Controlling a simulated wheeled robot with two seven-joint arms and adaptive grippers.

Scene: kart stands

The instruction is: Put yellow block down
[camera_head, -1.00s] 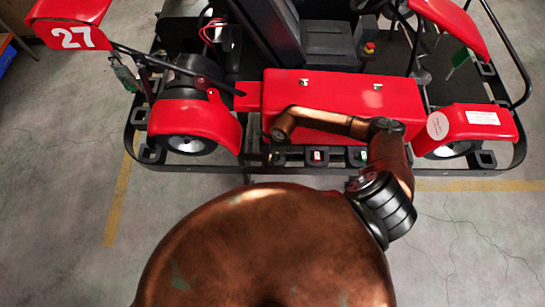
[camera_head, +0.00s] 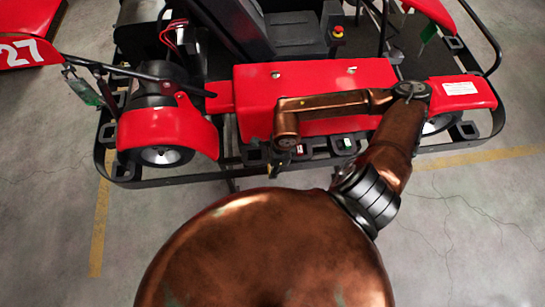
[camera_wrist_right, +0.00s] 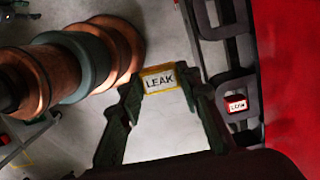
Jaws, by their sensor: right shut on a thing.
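The yellow block (camera_wrist_right: 158,79) carries a white label reading LEAK. In the right wrist view it is between the fingertips of my right gripper (camera_wrist_right: 160,82), which is shut on it, with grey floor behind it. In the head view my right arm reaches over the red kart's front, and the gripper points down near the black front bumper (camera_head: 218,164), mostly hidden by the wrist. I cannot tell the block's height above the bumper. My left gripper is out of view.
The bumper has several square black holders. The red kart box (camera_head: 250,95) rises just behind. Grey floor is open in front.

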